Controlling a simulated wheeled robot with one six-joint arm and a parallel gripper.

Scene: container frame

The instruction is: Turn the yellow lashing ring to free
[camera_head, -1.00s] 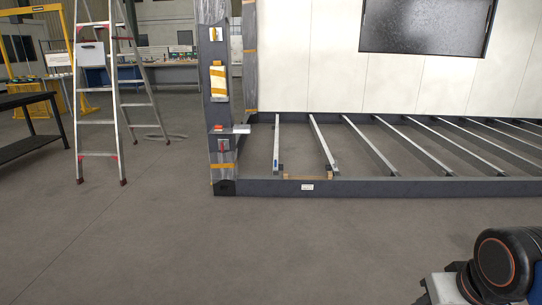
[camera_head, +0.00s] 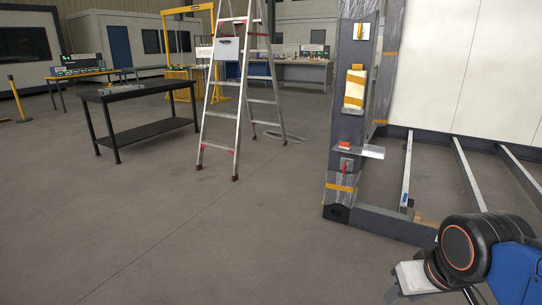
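A small yellow part (camera_head: 360,32) sits on a pale square plate near the top of the dark corner post (camera_head: 347,120) of the container frame. It looks like the lashing ring, but it is too small to tell its exact angle. The post stands right of centre in the head view. Part of my arm (camera_head: 462,250) shows at the lower right, well in front of the post.
Lower on the post are a yellow-and-white wrapped pad (camera_head: 354,90), a small shelf (camera_head: 366,152) and a red handle (camera_head: 344,167). A stepladder (camera_head: 238,90) and a black table (camera_head: 150,128) stand left. The floor in front is clear.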

